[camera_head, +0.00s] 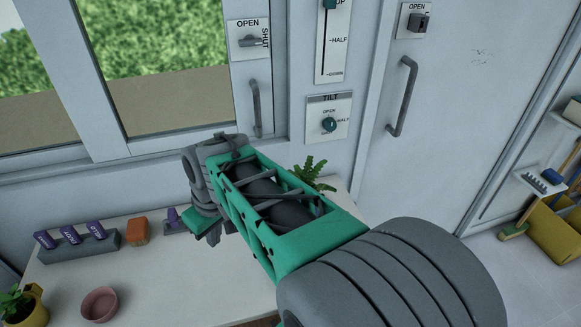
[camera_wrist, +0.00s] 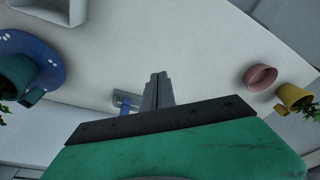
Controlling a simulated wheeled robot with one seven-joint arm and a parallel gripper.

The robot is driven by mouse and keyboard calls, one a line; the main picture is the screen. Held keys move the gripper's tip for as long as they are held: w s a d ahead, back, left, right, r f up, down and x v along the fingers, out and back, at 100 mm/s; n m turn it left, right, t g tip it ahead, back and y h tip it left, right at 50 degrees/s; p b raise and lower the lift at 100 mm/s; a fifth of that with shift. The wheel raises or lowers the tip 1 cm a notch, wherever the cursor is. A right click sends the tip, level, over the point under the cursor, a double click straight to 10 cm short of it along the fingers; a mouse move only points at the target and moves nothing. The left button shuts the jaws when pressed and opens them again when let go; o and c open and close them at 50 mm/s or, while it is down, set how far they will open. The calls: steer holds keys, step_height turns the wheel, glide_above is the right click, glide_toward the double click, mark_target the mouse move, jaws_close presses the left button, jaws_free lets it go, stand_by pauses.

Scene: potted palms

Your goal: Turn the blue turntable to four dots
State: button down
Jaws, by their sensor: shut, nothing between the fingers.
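The blue turntable (camera_wrist: 50,62) lies on the white table at the left of the wrist view, cut off by the picture's edge. White dots show along its rim, too small to count surely. A green pot (camera_wrist: 17,75) with a plant stands on it. In the head view my arm hides the turntable; only palm leaves (camera_head: 314,172) show behind the arm. My gripper (camera_wrist: 157,77) is shut and empty, pointing over the bare table, to the right of the turntable and apart from it. In the head view the gripper (camera_head: 214,234) is low at the table's back.
A pink bowl (camera_wrist: 261,77) and a yellow pot (camera_wrist: 292,95) stand at the right of the wrist view. A grey tray (camera_wrist: 55,10) is at top left. A rack (camera_head: 78,247) with purple labelled pieces and an orange block (camera_head: 138,231) stand near the window wall.

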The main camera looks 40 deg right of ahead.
steer(key=w+d+r+n+p, duration=0.1)
steer(key=w+d+r, duration=0.15)
steer(key=d, duration=0.45)
steer(key=w+d+r+p, duration=0.2)
steer(key=w+d, duration=0.1)
steer(key=d, duration=0.4)
steer(key=s+d+n+t+y+p, duration=0.1)
steer(key=s+d+n+p, duration=0.25)
steer(key=d, duration=1.65)
steer(key=shift+m, duration=0.45)
steer(key=x, duration=1)
steer(key=shift+s+a+f, duration=0.15)
steer(key=shift+a, duration=0.05)
